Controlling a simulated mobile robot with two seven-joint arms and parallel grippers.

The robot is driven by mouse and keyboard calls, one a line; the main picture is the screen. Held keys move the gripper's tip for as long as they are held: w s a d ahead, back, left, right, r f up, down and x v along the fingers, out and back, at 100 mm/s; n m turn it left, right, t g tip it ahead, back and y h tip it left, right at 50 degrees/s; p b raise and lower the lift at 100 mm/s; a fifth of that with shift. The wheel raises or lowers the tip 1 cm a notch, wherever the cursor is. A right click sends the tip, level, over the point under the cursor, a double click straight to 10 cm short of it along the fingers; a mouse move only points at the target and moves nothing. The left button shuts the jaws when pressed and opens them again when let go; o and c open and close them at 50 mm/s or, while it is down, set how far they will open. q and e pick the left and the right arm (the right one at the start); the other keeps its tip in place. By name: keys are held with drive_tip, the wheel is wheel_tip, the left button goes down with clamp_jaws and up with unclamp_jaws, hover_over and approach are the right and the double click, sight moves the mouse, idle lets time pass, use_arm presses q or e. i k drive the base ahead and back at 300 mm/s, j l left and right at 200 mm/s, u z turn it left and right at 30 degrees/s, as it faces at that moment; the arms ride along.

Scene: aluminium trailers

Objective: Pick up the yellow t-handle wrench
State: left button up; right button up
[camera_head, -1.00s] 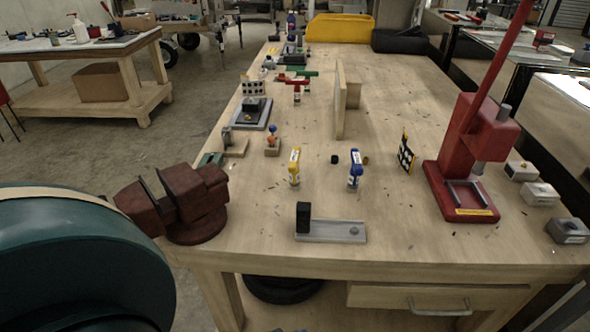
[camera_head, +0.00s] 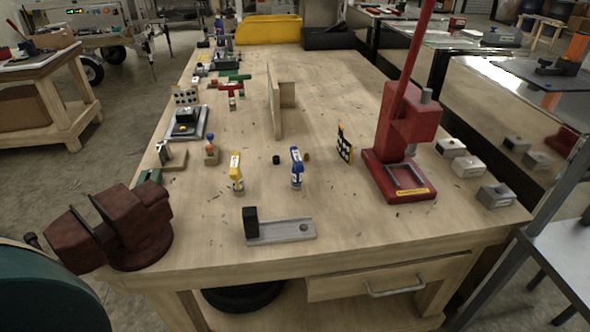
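A small yellow-handled tool (camera_head: 235,168) stands upright on the wooden workbench (camera_head: 345,215), left of the bench's middle. It looks like the yellow t-handle wrench, but it is too small to make out fully. A similar blue-handled tool (camera_head: 296,165) stands to its right. A red T-shaped piece (camera_head: 229,89) and a green one (camera_head: 234,78) show farther back. Neither of my grippers is in view.
A dark red vise (camera_head: 120,230) sits at the bench's front left corner. A grey metal fixture with a black block (camera_head: 280,231) lies near the front edge. An upright wooden board (camera_head: 273,102) stands behind the tools. A red press (camera_head: 400,150) stands at right.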

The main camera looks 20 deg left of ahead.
sight(235, 175)
drive_tip(key=i+u, duration=0.1)
drive_tip(key=u, duration=0.25)
drive_tip(key=i+u, duration=0.1)
drive_tip(key=u, duration=0.25)
drive_tip(key=l+u, duration=0.15)
drive_tip(key=u, duration=0.2)
drive_tip(key=j+z, duration=0.1)
drive_tip(key=j, duration=1.4)
